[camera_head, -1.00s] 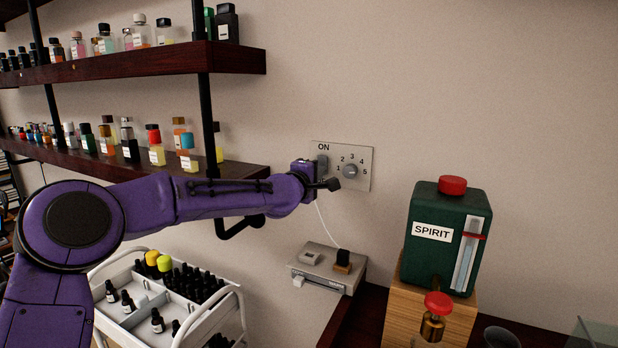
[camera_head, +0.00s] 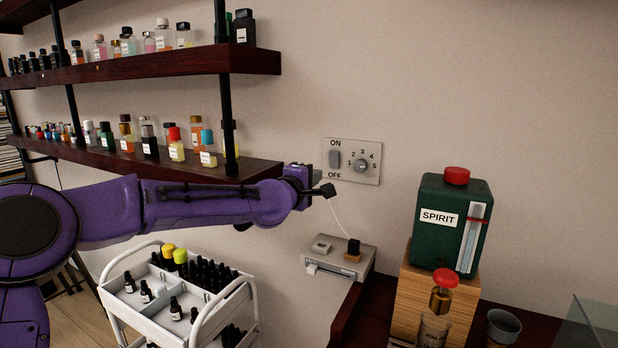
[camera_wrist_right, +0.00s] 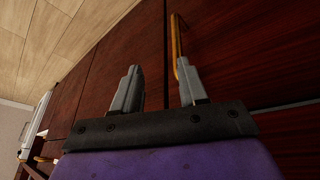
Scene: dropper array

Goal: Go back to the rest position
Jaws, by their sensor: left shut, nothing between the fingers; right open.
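My left arm (camera_head: 210,203) reaches in from the left across the head view. My left gripper (camera_head: 318,178) is at its end, shut and empty, just below and left of the wall panel (camera_head: 371,178). It is apart from the panel's ON/OFF switch (camera_head: 335,159) and numbered dial (camera_head: 361,165). My right gripper (camera_wrist_right: 160,88) shows only in the right wrist view. Its two grey fingers are spread apart with nothing between them, in front of dark red wood.
Shelves of bottles (camera_head: 150,70) hang behind my left arm. A white cart (camera_head: 200,327) with several bottles stands below it. A small grey device (camera_head: 325,250), a green SPIRIT container (camera_head: 434,240) on a wooden block (camera_head: 405,295) and a grey cup (camera_head: 503,326) are to the right.

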